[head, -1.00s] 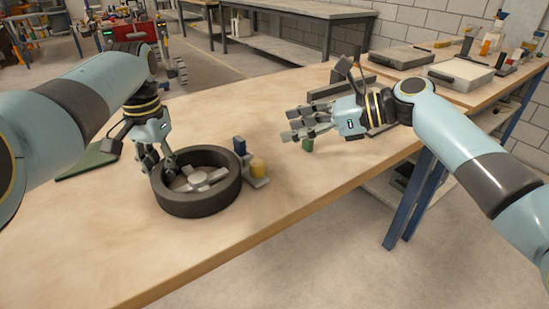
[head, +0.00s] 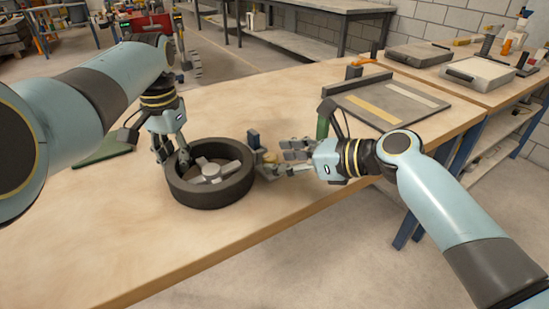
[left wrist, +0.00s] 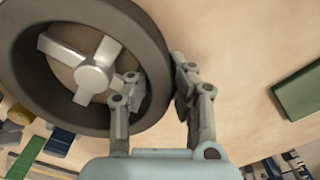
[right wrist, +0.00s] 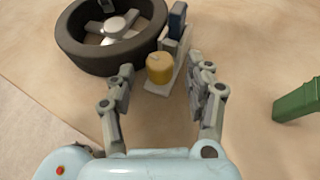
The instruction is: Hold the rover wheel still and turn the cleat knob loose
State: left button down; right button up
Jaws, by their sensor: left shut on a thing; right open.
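The rover wheel (head: 210,190), a dark grey tyre with a pale spoked hub, lies flat on the table in the head view. My left gripper (head: 172,158) is shut on its rim at the far left. In the left wrist view, one finger is inside the tyre wall (left wrist: 150,60) and the other outside. The cleat knob (right wrist: 160,68) is yellow and sits on a small grey bracket (right wrist: 168,84) beside the wheel. My right gripper (right wrist: 160,90) is open, its fingers to either side of the knob and a little short of it.
A dark blue block (right wrist: 177,20) stands on the bracket behind the knob. A green block (right wrist: 300,98) stands to the right in the right wrist view. A grey panel (head: 385,100) with pale strips lies farther right. The table's front left is clear.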

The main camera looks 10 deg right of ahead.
jog(key=shift+x, duration=1.3)
